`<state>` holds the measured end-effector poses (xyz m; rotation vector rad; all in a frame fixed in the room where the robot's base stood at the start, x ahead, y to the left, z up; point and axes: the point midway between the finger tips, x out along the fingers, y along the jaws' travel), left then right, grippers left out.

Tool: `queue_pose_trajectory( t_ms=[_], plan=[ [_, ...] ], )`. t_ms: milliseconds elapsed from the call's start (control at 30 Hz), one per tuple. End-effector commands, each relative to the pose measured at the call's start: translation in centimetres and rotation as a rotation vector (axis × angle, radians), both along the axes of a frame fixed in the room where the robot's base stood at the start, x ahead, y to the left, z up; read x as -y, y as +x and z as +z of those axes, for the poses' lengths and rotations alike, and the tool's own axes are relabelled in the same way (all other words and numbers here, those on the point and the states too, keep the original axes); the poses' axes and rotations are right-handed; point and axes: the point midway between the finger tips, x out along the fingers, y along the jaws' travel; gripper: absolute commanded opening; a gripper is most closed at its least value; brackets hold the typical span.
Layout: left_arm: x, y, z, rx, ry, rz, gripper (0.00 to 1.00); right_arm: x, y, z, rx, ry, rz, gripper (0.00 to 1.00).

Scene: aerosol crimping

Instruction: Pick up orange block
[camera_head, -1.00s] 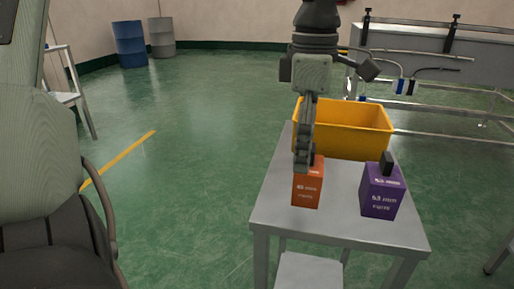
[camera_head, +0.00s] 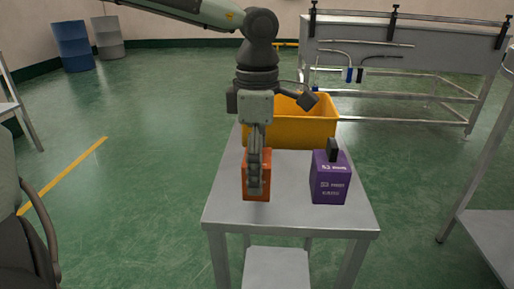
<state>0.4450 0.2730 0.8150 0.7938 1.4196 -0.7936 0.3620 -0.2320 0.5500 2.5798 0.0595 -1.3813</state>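The orange block (camera_head: 265,183) stands upright on the small grey table (camera_head: 285,222), toward its left side. My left gripper (camera_head: 255,185) points straight down at it. One finger lies in front of the block's near face and covers its middle and its lettering. The gripper is seen nearly edge-on, so the other finger is hidden, and I cannot tell whether the fingers press on the block. The block appears to rest on the tabletop. My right gripper is not in view.
A purple block (camera_head: 330,185) with a black knob on top stands to the right, apart from the orange one. A yellow bin (camera_head: 300,130) sits behind both. Metal benches stand at the back right (camera_head: 400,50) and right edge (camera_head: 490,235). The table's front strip is clear.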

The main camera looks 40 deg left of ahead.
Motion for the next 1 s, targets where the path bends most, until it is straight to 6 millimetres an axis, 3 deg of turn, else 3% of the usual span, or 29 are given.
queue_pose_trajectory(
  t_ms=[133,467,900,1000],
  plan=[
    [0.04,-0.06,-1.23,-0.001,-0.001,-0.001,0.84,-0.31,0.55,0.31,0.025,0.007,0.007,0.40],
    [0.02,-0.03,-1.47,0.001,-0.001,0.000,0.83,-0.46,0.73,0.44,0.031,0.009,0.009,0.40],
    [0.02,-0.03,-1.45,0.001,-0.001,0.000,0.29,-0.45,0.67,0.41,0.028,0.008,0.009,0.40],
    [0.02,-0.03,-1.44,0.001,-0.001,0.000,0.22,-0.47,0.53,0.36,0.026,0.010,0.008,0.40]
  ],
)
